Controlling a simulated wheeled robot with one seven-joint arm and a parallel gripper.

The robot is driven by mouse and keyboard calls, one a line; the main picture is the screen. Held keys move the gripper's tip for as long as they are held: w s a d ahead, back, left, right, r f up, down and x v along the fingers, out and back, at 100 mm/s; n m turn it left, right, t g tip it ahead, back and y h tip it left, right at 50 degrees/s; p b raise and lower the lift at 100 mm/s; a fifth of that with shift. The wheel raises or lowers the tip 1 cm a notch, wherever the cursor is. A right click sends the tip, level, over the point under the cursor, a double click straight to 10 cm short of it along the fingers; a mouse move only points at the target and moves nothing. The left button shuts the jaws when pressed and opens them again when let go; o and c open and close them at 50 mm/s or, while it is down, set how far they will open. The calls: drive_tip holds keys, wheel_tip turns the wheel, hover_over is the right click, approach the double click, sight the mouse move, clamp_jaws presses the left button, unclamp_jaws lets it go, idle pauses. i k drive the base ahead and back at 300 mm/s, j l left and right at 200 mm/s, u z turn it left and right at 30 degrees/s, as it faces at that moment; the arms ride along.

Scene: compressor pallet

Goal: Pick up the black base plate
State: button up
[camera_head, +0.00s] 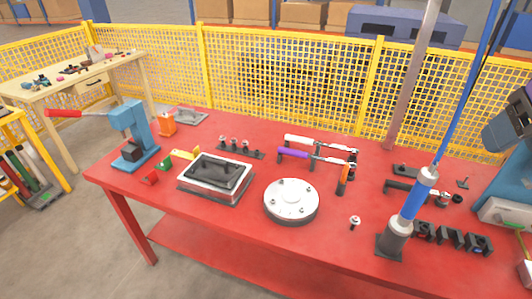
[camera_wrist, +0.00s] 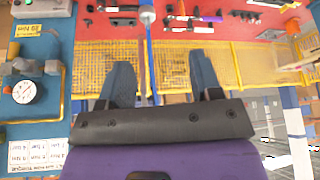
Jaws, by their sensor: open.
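On the red table in the head view, a black moulded piece (camera_head: 212,170), which looks like the base plate, lies in a pale metal frame (camera_head: 188,177). The frame rests on a dark grey slab, and I cannot tell whether that slab is a separate plate. My gripper (camera_wrist: 162,82) shows only in the wrist view, where its two blue-grey fingers stand wide apart with nothing between them. The head view does not show my gripper, and I cannot make out the black piece in the wrist view.
A round silver flange (camera_head: 291,200) sits right of the frame. A blue press (camera_head: 134,135) with a red handle stands to the left. A blue-and-silver hanging tool (camera_head: 413,200) rises at the right. Small coloured blocks lie left of the frame. Yellow mesh fencing (camera_head: 280,85) runs behind the table.

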sight(214, 171)
drive_tip(key=i+j+z, duration=0.15)
drive_tip(key=j+z, duration=0.15)
drive_tip(key=j, duration=0.55)
drive_tip(key=j+z, duration=0.25)
drive_tip(key=j, duration=0.6)
drive_tip(key=j+z, duration=0.3)
drive_tip(key=j, duration=0.6)
drive_tip(key=k+j+z, duration=0.15)
drive_tip(key=j+z, duration=0.15)
drive_tip(key=j, duration=0.55)
